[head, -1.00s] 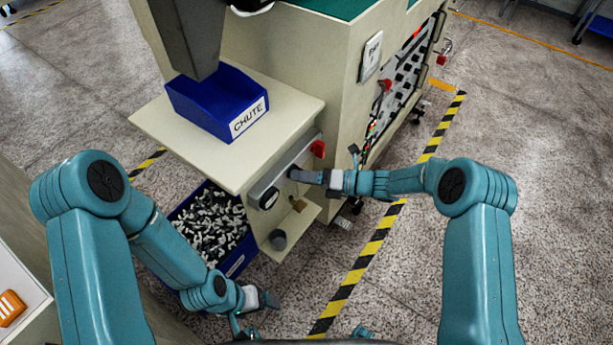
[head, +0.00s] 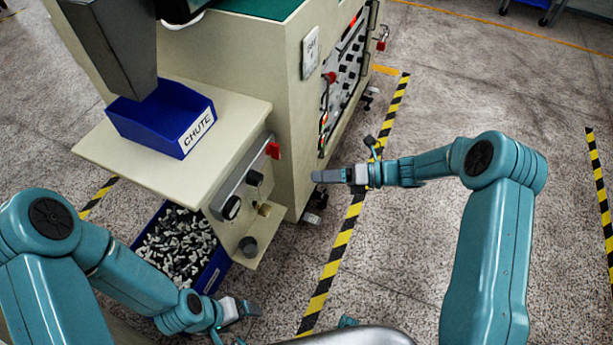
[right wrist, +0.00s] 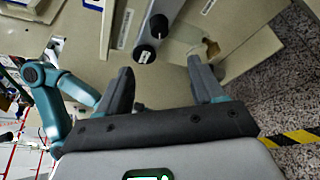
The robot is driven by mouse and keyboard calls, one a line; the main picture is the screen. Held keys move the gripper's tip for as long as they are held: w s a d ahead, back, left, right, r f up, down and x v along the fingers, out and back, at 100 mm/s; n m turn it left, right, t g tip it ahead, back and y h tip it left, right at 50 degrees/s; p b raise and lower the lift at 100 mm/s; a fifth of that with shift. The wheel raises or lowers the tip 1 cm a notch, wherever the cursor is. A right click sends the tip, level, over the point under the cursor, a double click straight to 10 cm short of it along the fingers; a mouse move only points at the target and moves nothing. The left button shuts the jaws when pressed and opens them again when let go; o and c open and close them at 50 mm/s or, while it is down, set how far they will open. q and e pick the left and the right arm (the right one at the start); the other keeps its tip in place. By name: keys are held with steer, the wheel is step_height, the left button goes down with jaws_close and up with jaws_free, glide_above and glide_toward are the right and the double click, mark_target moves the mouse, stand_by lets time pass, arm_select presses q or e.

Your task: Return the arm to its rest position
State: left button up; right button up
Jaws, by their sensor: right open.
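My right gripper (head: 330,176) is held out in front of the machine's side, to the right of its small control panel (head: 243,178), and touches nothing that I can see. In the right wrist view its two fingers (right wrist: 163,90) stand apart with nothing between them. The panel's black knob (right wrist: 159,24) shows beyond the fingers. My left gripper (head: 240,310) hangs low at the bottom of the head view, near the blue bin; its finger opening is too small to tell.
The machine (head: 262,60) carries a blue tray marked CHUTE (head: 150,125) on a cream shelf (head: 240,115). A blue bin (head: 215,270) of small parts stands below. A red knob (head: 272,150) sits on the panel. Open floor (head: 430,240) lies right of the striped tape (head: 340,245).

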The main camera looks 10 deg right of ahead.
steer(key=shift+s+d, duration=0.1)
steer(key=shift+d, duration=0.2)
